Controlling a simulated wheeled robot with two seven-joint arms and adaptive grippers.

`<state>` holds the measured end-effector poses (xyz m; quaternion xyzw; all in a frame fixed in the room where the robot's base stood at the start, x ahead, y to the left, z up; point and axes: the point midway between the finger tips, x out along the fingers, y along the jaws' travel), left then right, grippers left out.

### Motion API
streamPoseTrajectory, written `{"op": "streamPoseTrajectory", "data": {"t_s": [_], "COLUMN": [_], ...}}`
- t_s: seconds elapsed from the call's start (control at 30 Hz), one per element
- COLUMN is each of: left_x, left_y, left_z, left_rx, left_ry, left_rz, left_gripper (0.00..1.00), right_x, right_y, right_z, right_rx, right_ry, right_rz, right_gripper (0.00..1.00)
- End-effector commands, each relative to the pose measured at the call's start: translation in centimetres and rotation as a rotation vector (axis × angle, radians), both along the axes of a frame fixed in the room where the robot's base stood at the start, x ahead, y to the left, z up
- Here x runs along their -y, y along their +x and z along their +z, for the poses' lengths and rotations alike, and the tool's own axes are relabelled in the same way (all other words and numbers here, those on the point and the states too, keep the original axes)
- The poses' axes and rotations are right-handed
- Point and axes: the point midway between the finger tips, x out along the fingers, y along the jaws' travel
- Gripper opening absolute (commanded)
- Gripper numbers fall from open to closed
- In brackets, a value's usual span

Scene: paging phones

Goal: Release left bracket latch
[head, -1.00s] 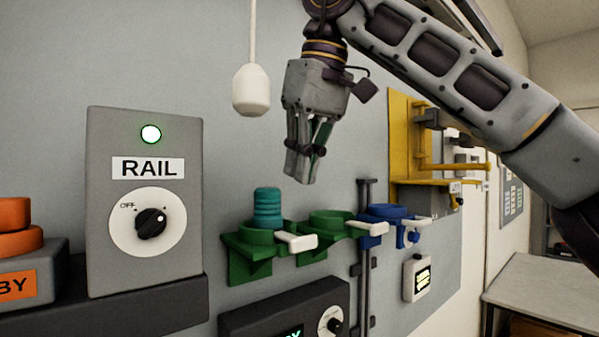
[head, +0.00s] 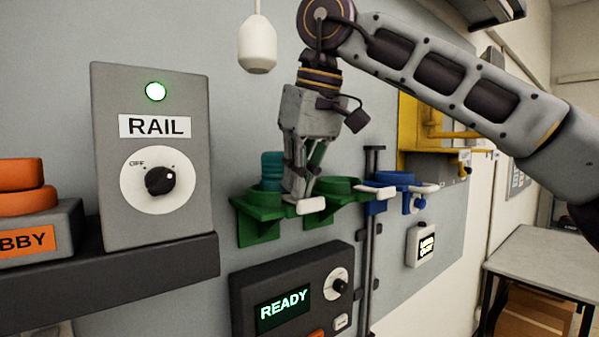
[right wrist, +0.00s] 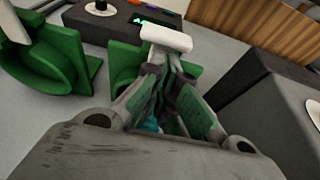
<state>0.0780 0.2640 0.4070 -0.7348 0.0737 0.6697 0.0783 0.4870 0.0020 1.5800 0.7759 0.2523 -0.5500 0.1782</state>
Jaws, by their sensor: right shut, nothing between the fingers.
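The left bracket (head: 255,224) is green, fixed to the wall panel, and holds an upright teal ribbed cylinder (head: 270,166). Its white latch tab (head: 312,206) sticks out at its right front; the tab also shows in the right wrist view (right wrist: 166,39). My right gripper (head: 296,196) points down, shut and empty, its fingertips right at the latch tab. In the right wrist view its fingertips (right wrist: 168,62) come together just below the white tab. I cannot tell whether they touch it. The gripper hides part of the bracket and cylinder. My left gripper is not in view.
A second green bracket (head: 337,187) and a blue bracket (head: 390,180) stand to the right, beside a dark vertical rail (head: 371,255). The grey RAIL box (head: 150,215) stands left, the READY console (head: 290,283) below. A white pendant (head: 257,45) hangs above.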

Motion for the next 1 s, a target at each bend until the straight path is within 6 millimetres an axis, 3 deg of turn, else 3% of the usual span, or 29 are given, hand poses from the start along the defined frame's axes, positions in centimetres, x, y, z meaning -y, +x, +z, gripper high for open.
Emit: {"op": "streamPoseTrajectory", "data": {"t_s": [1.0], "left_x": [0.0], "left_y": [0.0], "left_z": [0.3], "left_rx": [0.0], "left_ry": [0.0], "left_rz": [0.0], "left_gripper": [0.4], "right_x": [1.4], "right_y": [-2.0], "right_z": [0.0], "right_rx": [0.0], "right_ry": [-0.002], "right_rz": [0.001], "right_gripper": [0.0]}}
